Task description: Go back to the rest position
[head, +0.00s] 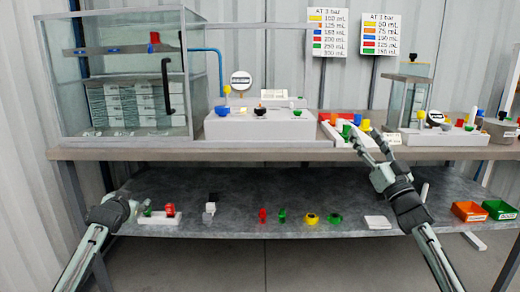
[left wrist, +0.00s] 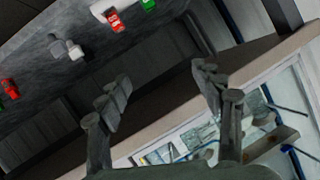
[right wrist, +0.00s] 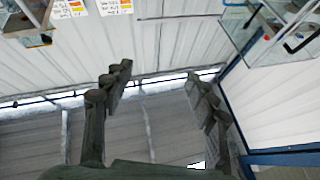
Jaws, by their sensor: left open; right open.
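My left gripper (head: 138,208) is at the left of the lower shelf, mostly hidden behind its own wrist in the head view. In the left wrist view its two fingers (left wrist: 163,90) are spread with nothing between them. My right gripper (head: 366,143) is raised at the front edge of the upper table, fingers pointing up and left, in front of a white-and-red tray (head: 325,118) with coloured parts. In the right wrist view its fingers (right wrist: 160,80) are spread and empty. I cannot tell whether it touches the table edge.
A glass cabinet (head: 95,70) and a white pump base (head: 265,127) stand on the upper table (head: 250,154). The lower shelf (head: 235,190) holds red, green and yellow parts, a white plate (head: 378,222), an orange bin (head: 469,211) and a green bin (head: 500,209).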

